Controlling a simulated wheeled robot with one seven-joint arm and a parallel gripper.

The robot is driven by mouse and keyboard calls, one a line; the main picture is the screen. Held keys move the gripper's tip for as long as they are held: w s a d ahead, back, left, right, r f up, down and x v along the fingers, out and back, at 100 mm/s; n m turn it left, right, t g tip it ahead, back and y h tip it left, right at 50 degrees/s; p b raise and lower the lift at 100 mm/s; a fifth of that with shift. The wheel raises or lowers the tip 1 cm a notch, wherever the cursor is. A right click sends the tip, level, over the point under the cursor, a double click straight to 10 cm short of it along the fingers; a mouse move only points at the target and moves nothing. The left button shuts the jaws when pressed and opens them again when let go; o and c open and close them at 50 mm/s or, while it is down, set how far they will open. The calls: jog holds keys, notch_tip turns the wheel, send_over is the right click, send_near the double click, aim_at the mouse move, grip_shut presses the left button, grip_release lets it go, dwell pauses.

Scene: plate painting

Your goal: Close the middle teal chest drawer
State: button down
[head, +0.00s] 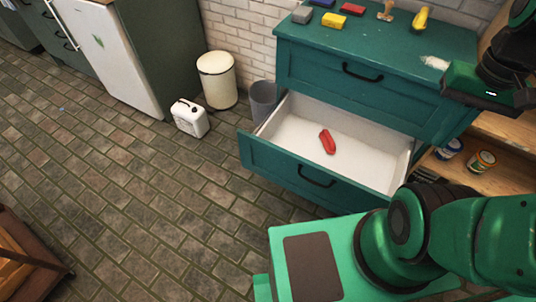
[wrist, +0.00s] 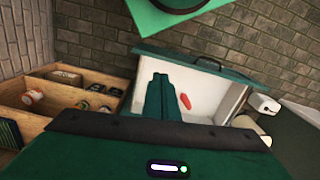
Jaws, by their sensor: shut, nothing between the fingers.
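The teal chest (head: 400,40) stands against the brick wall in the head view. Its top drawer (head: 345,85) is shut. The drawer below it (head: 280,165) is pulled well out, with a white inside and a dark bar handle (head: 316,177) on its front. A red object (head: 327,141) lies in this drawer; it also shows in the wrist view (wrist: 185,102). The open drawer's front (wrist: 180,61) is at the top of the wrist view. My gripper (wrist: 161,78) is shut and empty, its fingers seen against the open drawer. In the head view it is by the chest's right end, fingertips not clear.
Several small items, including a yellow block (head: 352,9) and a stamp (head: 386,11), lie on the chest top. Wooden shelves with cans (head: 481,160) stand at right. A grey bin (head: 263,100), a cream bin (head: 218,80) and a white jug (head: 190,118) stand left.

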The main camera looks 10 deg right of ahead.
jog(key=w+f+n+g+h, duration=0.1)
jog(key=w+f+n+g, duration=0.2)
jog(key=w, duration=0.4)
jog(key=n+t+h, duration=0.8)
jog(key=n+h, duration=0.4)
jog(key=n, duration=0.9)
send_over(273, 149)
jog(key=s, duration=0.6)
notch_tip(273, 149, down, 22)
jog(key=s+a+f+n+t+y, duration=0.2)
jog(key=s+a+f+n+t, duration=0.65)
jog(key=a+f+n, duration=0.25)
jog(key=shift+t, duration=0.45)
jog(key=x, duration=1.4)
jog(key=shift+w+d+f, duration=0.1)
jog(key=shift+w, duration=0.25)
jog(key=shift+w, duration=0.1)
